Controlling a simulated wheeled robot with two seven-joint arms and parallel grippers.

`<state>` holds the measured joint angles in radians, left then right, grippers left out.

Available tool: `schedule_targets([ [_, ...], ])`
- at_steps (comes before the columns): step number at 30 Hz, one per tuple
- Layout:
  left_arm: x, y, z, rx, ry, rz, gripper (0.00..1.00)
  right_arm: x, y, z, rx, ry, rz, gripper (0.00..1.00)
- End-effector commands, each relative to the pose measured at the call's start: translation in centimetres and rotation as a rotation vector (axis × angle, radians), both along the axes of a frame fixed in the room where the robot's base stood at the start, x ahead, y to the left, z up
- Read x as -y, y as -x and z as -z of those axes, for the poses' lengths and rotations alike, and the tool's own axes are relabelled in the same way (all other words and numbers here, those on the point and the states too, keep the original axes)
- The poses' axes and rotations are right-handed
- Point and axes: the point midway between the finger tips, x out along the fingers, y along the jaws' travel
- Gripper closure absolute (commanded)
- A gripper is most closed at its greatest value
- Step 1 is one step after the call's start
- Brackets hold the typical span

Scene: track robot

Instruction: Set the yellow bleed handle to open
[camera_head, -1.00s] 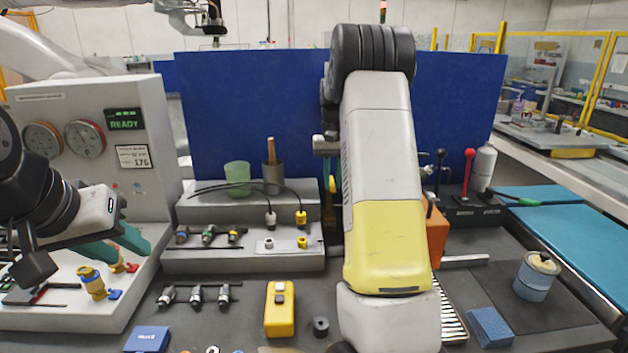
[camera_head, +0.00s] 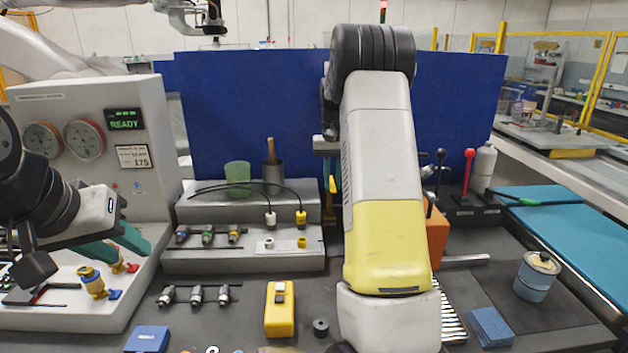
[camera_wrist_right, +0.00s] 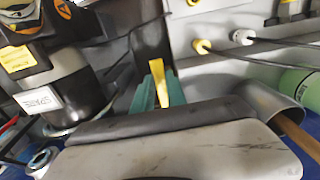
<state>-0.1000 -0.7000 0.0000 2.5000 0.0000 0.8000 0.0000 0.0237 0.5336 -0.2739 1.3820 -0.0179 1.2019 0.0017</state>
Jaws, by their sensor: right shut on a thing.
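A yellow handle (camera_wrist_right: 161,84) shows as a narrow upright strip between the teal fingers of my right gripper (camera_wrist_right: 160,92) in the right wrist view. The gripper is shut on it. In the head view a small piece of yellow (camera_head: 332,184) shows beside my right arm, below the teal of the gripper. My arm hides most of that spot, and the handle's base and angle cannot be told. My left gripper (camera_head: 117,244) is open and empty at the left, above the yellow fitting (camera_head: 93,283) on the white test panel.
The white panel (camera_head: 150,95) with gauges and a READY display stands at the left. A grey stepped block (camera_head: 190,262) holds connectors and cables. A yellow box (camera_head: 280,312) and a black ring (camera_head: 321,327) lie in front. A red-knobbed lever (camera_head: 468,165) stands at the right.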

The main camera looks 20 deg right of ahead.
Motion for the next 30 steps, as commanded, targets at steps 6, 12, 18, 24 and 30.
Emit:
schedule_targets([
  [6,0.0,0.0,0.0,0.0,0.0,0.0,0.64,0.0,0.0,-0.1,0.002,0.001,0.0,1.0],
  [12,0.0,0.0,0.0,0.0,0.0,0.0,0.64,0.0,0.0,-0.1,0.002,0.001,0.005,1.0],
  [18,0.0,0.0,0.0,0.0,0.0,0.0,0.64,-0.4,-0.2,-0.1,0.003,0.001,0.053,1.0],
  [24,0.0,0.0,0.0,0.0,0.0,0.0,0.64,-1.2,-0.5,-0.1,0.003,0.001,0.174,1.0],
  [30,0.0,0.0,0.0,0.0,0.0,0.0,0.64,-2.3,-1.1,-0.1,0.004,0.001,0.353,1.0],
])
